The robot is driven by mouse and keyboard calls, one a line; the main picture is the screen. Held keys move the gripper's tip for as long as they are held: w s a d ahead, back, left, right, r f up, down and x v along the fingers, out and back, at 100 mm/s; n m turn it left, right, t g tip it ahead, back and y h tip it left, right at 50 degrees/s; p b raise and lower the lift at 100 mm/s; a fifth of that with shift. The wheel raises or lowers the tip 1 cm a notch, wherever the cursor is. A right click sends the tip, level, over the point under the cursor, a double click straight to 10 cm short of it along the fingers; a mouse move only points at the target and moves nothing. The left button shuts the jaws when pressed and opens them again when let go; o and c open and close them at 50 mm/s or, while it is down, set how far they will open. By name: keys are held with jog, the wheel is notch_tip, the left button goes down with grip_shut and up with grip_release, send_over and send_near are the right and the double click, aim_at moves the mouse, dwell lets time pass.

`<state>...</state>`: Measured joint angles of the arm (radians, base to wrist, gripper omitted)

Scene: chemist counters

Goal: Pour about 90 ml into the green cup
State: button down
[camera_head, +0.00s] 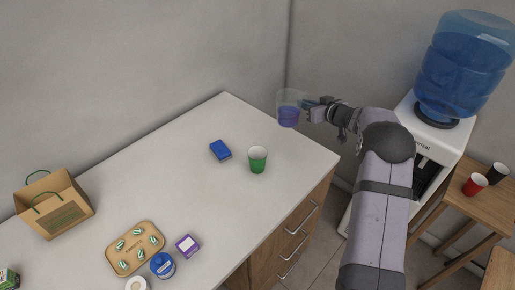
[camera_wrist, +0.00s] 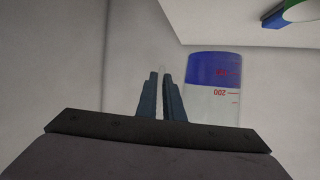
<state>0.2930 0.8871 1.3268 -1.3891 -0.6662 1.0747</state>
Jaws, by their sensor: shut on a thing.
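The green cup (camera_head: 257,160) stands upright on the white counter, near its right end. It also shows partly at the top right corner of the wrist view (camera_wrist: 302,10). My gripper (camera_head: 308,106) is shut on a clear beaker (camera_head: 289,99) that holds blue-purple liquid. The beaker is held in the air, above and to the right of the green cup, and looks about upright. In the wrist view the beaker (camera_wrist: 212,105) has red marks, with "200" readable, and its blue liquid shows at the top of the picture of it. The exact hold on the beaker is hard to see.
A blue box (camera_head: 220,150) lies left of the green cup. A paper bag (camera_head: 55,204), a tan tray (camera_head: 135,247), a purple box (camera_head: 187,245) and a blue tin (camera_head: 162,265) are farther left. A water dispenser (camera_head: 432,135) and a red cup (camera_head: 475,184) are at right.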

jog(key=f, duration=0.4)
jog(key=d+f, duration=0.1)
jog(key=f, duration=0.4)
jog(key=d+f, duration=0.1)
jog(key=f, duration=0.4)
jog(key=shift+s+d+f, duration=0.1)
jog(key=shift+s+f, duration=0.1)
jog(key=shift+s+r, duration=0.1)
